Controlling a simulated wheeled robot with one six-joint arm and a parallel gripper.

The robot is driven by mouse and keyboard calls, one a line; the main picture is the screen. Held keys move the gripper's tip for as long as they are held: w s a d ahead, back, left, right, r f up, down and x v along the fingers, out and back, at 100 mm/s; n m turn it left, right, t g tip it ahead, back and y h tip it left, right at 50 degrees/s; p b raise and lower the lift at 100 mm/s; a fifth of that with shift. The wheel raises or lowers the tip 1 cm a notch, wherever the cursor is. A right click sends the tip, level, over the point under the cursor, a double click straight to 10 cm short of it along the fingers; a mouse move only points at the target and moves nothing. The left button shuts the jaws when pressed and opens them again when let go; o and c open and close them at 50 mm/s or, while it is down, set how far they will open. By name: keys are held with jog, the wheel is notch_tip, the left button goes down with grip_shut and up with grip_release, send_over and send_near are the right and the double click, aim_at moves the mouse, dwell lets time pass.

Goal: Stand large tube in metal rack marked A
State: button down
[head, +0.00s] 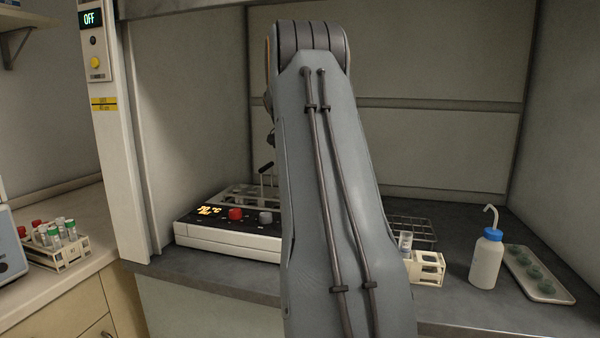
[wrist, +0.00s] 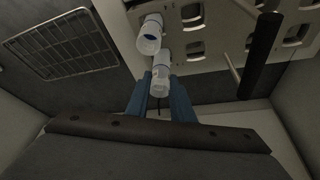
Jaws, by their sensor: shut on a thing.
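In the wrist view the two blue fingers of my gripper (wrist: 161,82) are closed around a clear white tube (wrist: 162,66). Just beyond it is a second similar tube (wrist: 150,34), close to the held one; I cannot tell whether they touch. A metal wire rack (wrist: 62,45) lies at the upper left of the wrist view, apart from my gripper; the head view shows a wire rack (head: 414,228) right of my arm, partly hidden. No letter A is readable on it. In the head view my arm hides my gripper and the held tube.
A heating block (head: 228,240) with a lit display stands left of my arm; a slotted pale frame (wrist: 205,28) and black handle (wrist: 262,50) fill the wrist view's upper right. A small cream rack (head: 428,268), wash bottle (head: 487,260) and tray (head: 553,291) stand to the right.

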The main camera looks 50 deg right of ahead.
jog(key=shift+f+b, duration=0.4)
jog(key=shift+f, duration=0.55)
jog(key=c, duration=1.5)
grip_release()
jog(key=shift+o, duration=0.2)
jog(key=v, duration=0.8)
jog(key=shift+b, duration=0.45)
